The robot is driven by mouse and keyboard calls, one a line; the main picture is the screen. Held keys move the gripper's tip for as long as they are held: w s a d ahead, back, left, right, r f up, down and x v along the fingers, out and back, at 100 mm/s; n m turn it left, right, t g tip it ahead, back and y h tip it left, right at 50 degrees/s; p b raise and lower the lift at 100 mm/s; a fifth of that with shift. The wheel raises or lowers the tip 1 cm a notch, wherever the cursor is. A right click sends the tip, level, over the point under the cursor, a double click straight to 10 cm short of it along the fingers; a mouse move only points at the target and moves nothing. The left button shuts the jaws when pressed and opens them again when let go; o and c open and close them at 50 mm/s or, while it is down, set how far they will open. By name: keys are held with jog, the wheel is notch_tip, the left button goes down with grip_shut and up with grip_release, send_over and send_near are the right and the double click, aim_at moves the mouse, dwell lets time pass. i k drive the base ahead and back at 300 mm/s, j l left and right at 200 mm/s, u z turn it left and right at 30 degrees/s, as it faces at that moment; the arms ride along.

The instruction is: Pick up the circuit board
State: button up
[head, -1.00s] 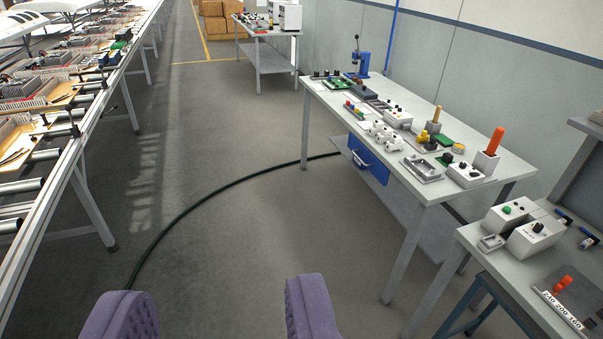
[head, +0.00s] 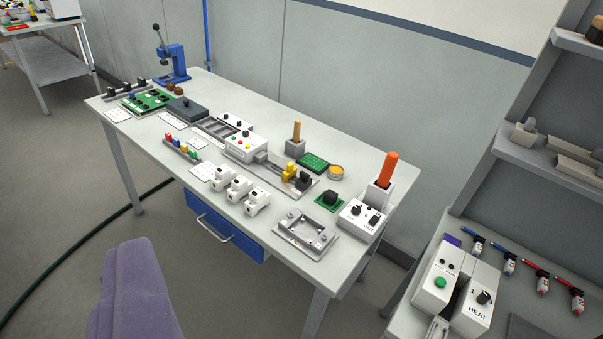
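Several green boards lie on the grey workbench (head: 210,110), and I cannot tell which is the circuit board meant. A bare green board with rows of dots (head: 314,163) lies at the back right, beside an orange-yellow round dish. A small green board with a black block on it (head: 328,202) lies in front. A larger green board with parts on it (head: 148,101) lies at the far left. The other finger is out of view.
A grey fixture tray (head: 305,235), a white box with knobs (head: 361,218) and an orange-handled tool in a holder (head: 383,177) crowd the bench's right end. A blue press (head: 170,60) stands at the back. A second bench (head: 400,318) is at right.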

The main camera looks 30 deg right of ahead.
aim_at(329, 200)
jog(key=i+j, duration=0.1)
jog(key=i, duration=1)
jog(key=i+l+z, duration=0.1)
jog(key=i+z, duration=0.15)
jog(key=z, duration=0.2)
jog(key=i+z, duration=0.25)
jog(key=z, duration=0.2)
jog(key=i+z, duration=0.4)
jog(key=i+j+z, duration=0.15)
jog(key=z, duration=0.3)
